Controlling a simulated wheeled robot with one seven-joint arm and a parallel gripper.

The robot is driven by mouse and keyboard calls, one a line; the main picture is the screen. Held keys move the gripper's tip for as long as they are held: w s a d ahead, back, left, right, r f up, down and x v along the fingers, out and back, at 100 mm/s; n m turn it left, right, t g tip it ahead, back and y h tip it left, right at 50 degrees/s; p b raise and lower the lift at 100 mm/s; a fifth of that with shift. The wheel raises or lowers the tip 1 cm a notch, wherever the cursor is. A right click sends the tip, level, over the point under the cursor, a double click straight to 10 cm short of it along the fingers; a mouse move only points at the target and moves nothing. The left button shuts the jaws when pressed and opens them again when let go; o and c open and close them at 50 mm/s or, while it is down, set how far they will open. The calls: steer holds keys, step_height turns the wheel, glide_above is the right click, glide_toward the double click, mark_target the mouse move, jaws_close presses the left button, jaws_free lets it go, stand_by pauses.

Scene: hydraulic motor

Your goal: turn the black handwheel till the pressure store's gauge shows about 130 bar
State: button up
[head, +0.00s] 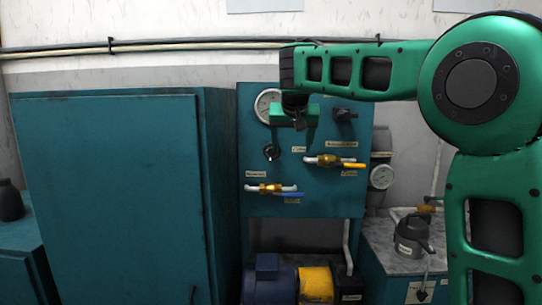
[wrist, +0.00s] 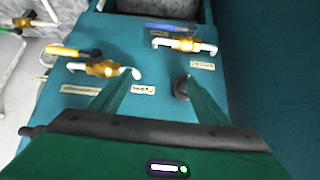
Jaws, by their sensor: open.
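A teal panel (head: 315,195) stands in the middle of the head view. A small round black knob (head: 271,152) sits at its left; in the wrist view the knob (wrist: 181,87) shows beside the right finger. A second black control (head: 345,115) sits at the panel's upper right. I cannot tell surely which is the handwheel. A white-faced gauge (head: 382,177) is on a grey cylinder right of the panel, its reading too small to make out. My gripper (head: 294,131) is open and empty in front of the panel; its fingers (wrist: 160,82) point at it.
Another gauge (head: 265,104) is partly behind my gripper. Brass valves with a yellow handle (head: 354,165) and a blue handle (head: 292,194) stick out below. A tall teal cabinet (head: 110,190) stands left; a blue motor (head: 268,282) is beneath the panel.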

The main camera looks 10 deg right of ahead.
steer(key=t, duration=0.1)
glide_toward(272, 150)
steer(key=x, duration=1)
steer(key=shift+w+d+f, duration=0.1)
steer(key=shift+w+f, duration=0.1)
steer(key=shift+f, duration=0.1)
steer(key=c, duration=1)
